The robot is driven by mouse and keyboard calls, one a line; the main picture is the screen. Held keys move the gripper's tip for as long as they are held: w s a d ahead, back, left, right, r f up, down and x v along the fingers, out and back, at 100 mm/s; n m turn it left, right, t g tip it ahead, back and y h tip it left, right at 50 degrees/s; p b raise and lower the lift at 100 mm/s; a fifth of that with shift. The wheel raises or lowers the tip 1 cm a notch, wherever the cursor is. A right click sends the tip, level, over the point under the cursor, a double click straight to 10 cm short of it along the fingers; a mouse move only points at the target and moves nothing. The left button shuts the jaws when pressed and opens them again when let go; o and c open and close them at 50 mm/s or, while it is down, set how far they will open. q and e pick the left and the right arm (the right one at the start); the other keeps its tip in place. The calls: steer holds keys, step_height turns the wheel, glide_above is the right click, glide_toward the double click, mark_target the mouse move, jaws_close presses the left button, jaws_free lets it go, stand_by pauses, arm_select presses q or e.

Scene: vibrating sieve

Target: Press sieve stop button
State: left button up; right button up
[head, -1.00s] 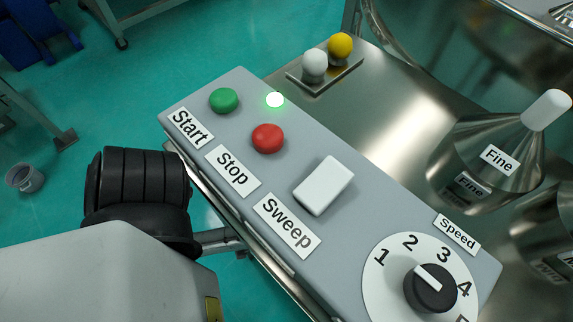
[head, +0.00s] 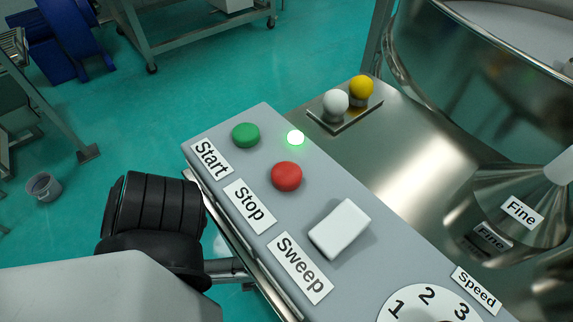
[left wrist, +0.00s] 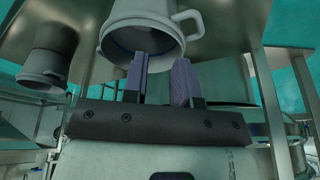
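The stop button is the red round button (head: 286,177) beside the label "Stop" (head: 249,207) on a grey control panel (head: 262,189) in the head view. The green start button (head: 245,135) is up and to its left. A small green lamp (head: 295,138) is lit above the red button. Neither gripper shows in the head view, and nothing covers the red button. A grey spout-like vessel with a handle (left wrist: 150,32) is just beyond the fingertips. My right gripper is not seen.
A white rocker switch (head: 340,229) labelled "Sweep" (head: 299,268) and a speed dial (head: 428,303) share the panel. White (head: 336,105) and yellow (head: 361,88) knobs stand behind it. A metal cone labelled "Fine" (head: 521,212) is at right. The space above the panel is clear.

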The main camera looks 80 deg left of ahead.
arm_select(q)
steer(key=shift+d, duration=0.1)
jaws_close()
steer(key=shift+a, duration=0.25)
steer(key=shift+d, duration=0.2)
stand_by(0.8)
